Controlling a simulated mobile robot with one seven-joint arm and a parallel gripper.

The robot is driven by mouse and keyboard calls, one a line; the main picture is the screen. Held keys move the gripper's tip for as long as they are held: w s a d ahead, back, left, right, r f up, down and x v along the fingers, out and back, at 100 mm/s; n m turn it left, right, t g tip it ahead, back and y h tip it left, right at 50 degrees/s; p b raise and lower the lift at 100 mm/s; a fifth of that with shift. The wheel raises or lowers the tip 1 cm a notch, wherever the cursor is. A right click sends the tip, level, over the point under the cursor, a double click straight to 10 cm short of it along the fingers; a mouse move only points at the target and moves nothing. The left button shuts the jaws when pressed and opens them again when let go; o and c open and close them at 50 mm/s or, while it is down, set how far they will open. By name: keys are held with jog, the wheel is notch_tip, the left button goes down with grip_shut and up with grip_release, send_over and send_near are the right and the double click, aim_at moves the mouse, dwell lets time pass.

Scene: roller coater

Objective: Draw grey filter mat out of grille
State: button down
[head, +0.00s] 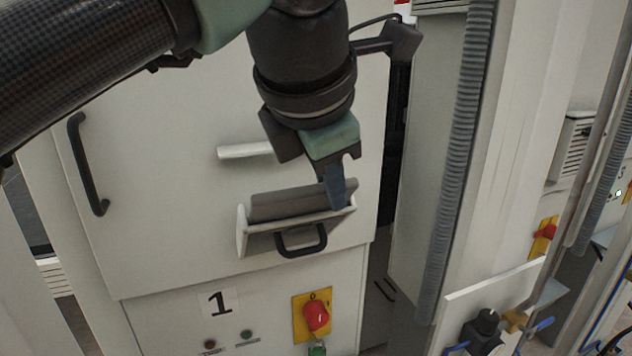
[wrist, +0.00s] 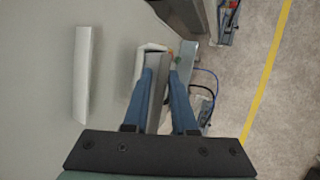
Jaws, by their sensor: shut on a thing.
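The grey filter mat (head: 288,203) stands as a thin upright sheet in the white grille (head: 243,232) on the cabinet front. Its upper part shows above the grille's rim; its lower part is hidden inside. My gripper (head: 338,196) is at the mat's right end, pointing down, its blue fingers reaching to the grille's opening. In the wrist view my gripper (wrist: 162,88) has one blue finger on each side of the grey mat (wrist: 157,95) and is shut on it. The grille (wrist: 140,66) shows just beyond the fingertips.
A black handle (head: 302,243) is on the grille's front. A white ledge (head: 243,151) juts from the cabinet door above it, and a black door handle (head: 88,165) is at left. Below are a red rotary switch (head: 316,316) and small buttons. A ribbed grey hose (head: 461,150) runs down at right.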

jog(key=s+d+r+p, duration=0.1)
jog(key=s+r, duration=0.4)
jog(key=r, duration=0.1)
jog(key=shift+s+d+r+p, duration=0.15)
jog(key=shift+s+d+p, duration=0.1)
jog(key=shift+d+p, duration=0.15)
dwell(1.2)
